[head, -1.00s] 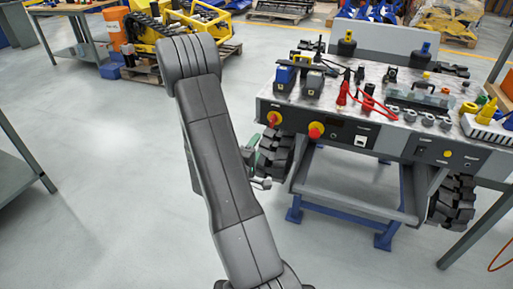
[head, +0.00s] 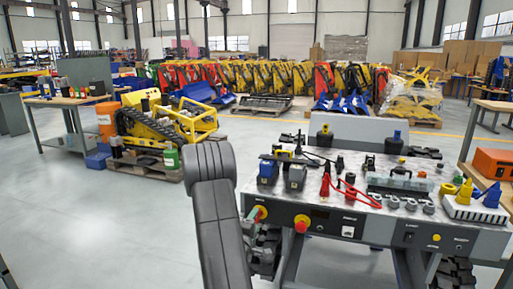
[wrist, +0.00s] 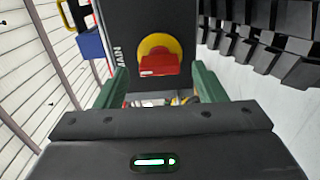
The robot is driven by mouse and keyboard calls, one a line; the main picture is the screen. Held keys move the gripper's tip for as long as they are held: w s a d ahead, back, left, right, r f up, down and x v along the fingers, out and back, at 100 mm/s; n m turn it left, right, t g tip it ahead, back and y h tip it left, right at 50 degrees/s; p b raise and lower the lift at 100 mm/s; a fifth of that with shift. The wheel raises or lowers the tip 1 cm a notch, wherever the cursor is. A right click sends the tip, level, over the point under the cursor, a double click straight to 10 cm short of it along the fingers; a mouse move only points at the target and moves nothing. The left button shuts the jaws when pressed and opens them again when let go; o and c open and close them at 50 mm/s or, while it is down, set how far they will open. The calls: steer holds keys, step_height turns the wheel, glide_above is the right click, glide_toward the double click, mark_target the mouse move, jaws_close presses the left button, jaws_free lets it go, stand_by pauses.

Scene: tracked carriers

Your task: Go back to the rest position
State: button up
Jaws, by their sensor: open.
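My gripper shows in the wrist view (wrist: 158,84), with its two green fingers apart and nothing between them. Beyond the fingers is a red rotary switch on a yellow disc (wrist: 157,55), on a dark panel lettered "MAIN"; its red handle lies about level. The fingers stand to either side of it in the picture; I cannot tell the exact gap. In the head view my arm rises at the left of the tracked carrier's workbench top (head: 340,200). My gripper is mostly hidden there, near the left red-and-yellow switch (head: 262,213).
Black track blocks (wrist: 270,45) are close at the right in the wrist view. The bench top carries boxes, red cables (head: 350,192) and a white ribbed block (head: 475,208). A yellow tracked machine (head: 165,125) stands on a pallet behind. The floor at left is clear.

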steer(key=shift+w+d, duration=0.15)
steer(key=shift+w, duration=0.25)
